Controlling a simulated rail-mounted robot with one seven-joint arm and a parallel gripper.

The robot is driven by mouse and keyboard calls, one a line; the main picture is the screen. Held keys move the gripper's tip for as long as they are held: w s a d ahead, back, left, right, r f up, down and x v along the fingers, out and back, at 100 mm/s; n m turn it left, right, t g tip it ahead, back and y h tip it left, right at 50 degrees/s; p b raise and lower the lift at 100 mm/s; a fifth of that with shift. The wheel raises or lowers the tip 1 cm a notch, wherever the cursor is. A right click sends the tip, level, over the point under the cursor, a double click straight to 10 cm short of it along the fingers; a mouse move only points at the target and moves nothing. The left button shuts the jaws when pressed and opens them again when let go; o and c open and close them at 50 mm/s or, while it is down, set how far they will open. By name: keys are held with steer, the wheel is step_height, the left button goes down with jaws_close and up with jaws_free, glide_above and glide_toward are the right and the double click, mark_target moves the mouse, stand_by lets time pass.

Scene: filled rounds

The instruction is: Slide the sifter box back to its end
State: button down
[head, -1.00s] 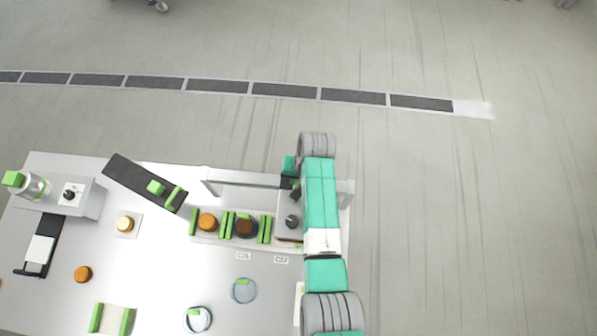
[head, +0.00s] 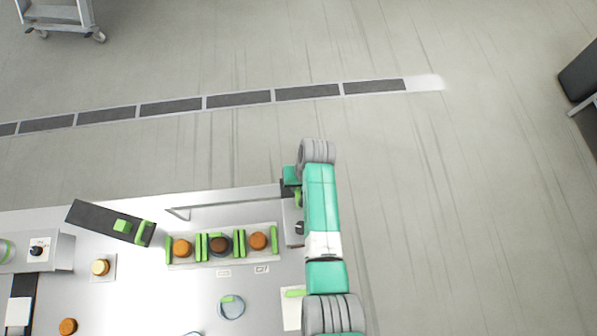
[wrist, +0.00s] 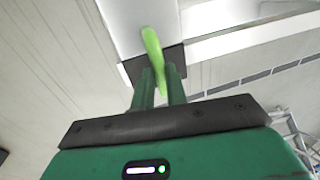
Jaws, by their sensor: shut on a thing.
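My gripper (wrist: 159,80) is shut on that handle. In the head view the gripper is mostly hidden by my arm. Left of the box, the tray (head: 200,262) holds three rounds: an orange one (head: 182,248), a dark brown one (head: 220,245) and another orange one (head: 257,241), all uncovered.
Green dividers stand between the rounds. A dark angled plate with green parts (head: 95,220) lies at the left. A blue-rimmed dish (head: 232,308) and a pale round on a pad (head: 101,267) are on the table (head: 150,300).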

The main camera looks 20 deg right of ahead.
steer(key=c, duration=1.4)
jaws_free()
steer(key=shift+d, duration=0.35)
steer(key=shift+a, duration=0.1)
step_height(320, 180, up, 8)
steer(key=d, duration=0.1)
steer(key=shift+s+d+p, duration=0.2)
steer(key=shift+s+p, duration=0.1)
steer(key=shift+f, duration=0.1)
